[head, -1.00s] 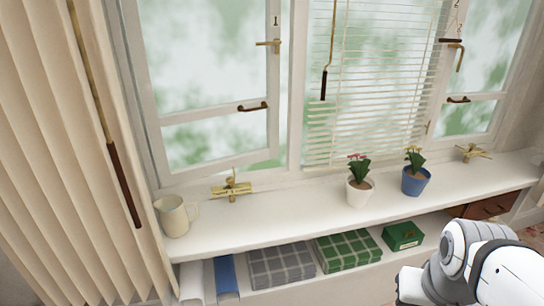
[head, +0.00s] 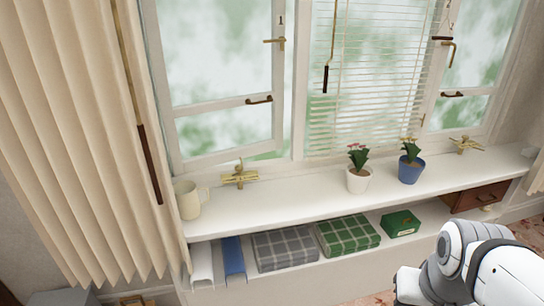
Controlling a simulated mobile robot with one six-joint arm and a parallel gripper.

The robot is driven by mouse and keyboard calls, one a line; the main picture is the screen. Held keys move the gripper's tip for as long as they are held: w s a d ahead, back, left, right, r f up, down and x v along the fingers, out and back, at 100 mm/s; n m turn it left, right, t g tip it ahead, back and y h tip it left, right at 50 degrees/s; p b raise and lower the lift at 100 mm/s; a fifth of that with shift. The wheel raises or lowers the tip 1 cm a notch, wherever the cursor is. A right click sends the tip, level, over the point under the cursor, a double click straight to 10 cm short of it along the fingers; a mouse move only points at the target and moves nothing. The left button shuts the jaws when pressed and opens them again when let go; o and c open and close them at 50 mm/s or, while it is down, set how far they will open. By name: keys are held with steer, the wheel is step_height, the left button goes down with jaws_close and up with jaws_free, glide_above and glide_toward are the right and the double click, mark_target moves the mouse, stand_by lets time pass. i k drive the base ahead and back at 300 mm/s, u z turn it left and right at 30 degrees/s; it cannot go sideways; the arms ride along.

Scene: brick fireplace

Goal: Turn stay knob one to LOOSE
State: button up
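A brass window stay with a knob (head: 239,175) sits on the white sill below the left window sash (head: 225,103), which carries a small number 1 on its frame. The knob's setting is too small to read. A second brass stay (head: 467,146) is at the right end of the sill, below the sash marked 2. My white arm (head: 470,265) shows at the bottom right, in front of the lower shelf and well apart from both stays. My gripper is not in view.
A cream mug (head: 188,198) stands left of the first stay, near the pleated curtain (head: 70,130). A white pot (head: 359,180) and blue pot (head: 410,171) hold plants. The sill (head: 300,195) between stay and white pot is clear. Folded blankets (head: 285,249) lie below.

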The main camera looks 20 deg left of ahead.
mark_target(238, 168)
steer(key=k, duration=0.95)
steer(key=u, duration=0.8)
steer(key=i, duration=2.25)
steer(key=z, duration=0.9)
